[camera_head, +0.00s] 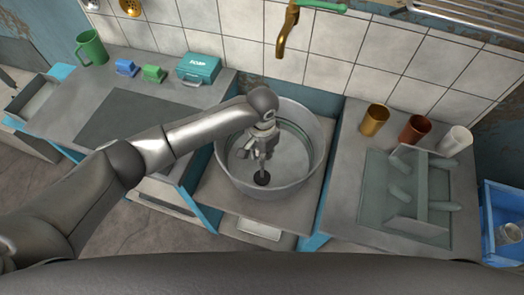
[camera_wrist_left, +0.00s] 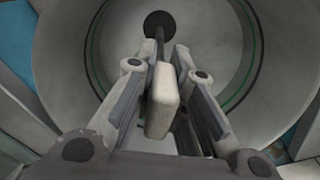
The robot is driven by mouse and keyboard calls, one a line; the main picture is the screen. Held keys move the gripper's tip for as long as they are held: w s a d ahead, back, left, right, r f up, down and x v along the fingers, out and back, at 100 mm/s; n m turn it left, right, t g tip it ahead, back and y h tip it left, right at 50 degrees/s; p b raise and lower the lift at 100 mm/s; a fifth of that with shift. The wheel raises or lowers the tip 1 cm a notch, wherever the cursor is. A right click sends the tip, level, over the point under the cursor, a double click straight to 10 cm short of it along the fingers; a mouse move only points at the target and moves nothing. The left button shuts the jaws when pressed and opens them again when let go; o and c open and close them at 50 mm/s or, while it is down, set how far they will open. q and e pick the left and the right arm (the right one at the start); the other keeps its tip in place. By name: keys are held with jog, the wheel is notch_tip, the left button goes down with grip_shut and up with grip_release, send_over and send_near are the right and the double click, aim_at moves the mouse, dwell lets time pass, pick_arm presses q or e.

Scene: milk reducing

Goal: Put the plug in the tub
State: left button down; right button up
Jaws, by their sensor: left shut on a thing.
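The tub (camera_head: 316,150) is a round grey metal basin between two counters. The plug (camera_head: 262,178) is a dark round disc with a thin stem, inside the tub's outline near its front inner side. My left gripper (camera_head: 262,153) points down into the tub and is shut on the plug's stem. In the left wrist view the plug's dark disc (camera_wrist_left: 160,24) shows beyond the fingertips (camera_wrist_left: 158,55), against the tub's floor (camera_wrist_left: 205,35). I cannot tell whether the disc touches the floor. The drain hole is not visible. My right gripper is not in view.
A brass tap (camera_head: 287,35) hangs above the tub's back. The left counter holds a green mug (camera_head: 92,48), blue and green sponges (camera_head: 126,67) and a teal soap box (camera_head: 198,68). The right counter holds several cups (camera_head: 374,120) and a glass rack (camera_head: 390,228).

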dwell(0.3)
pick_arm(q)
jog(key=c, duration=1.4)
grip_release()
jog(key=shift+o, duration=0.2)
jog(key=o, duration=0.6)
notch_tip(320, 180, up, 8)
jog(key=p, duration=0.8)
jog(key=shift+f, duration=0.25)
jog(key=shift+s+f, duration=0.1)
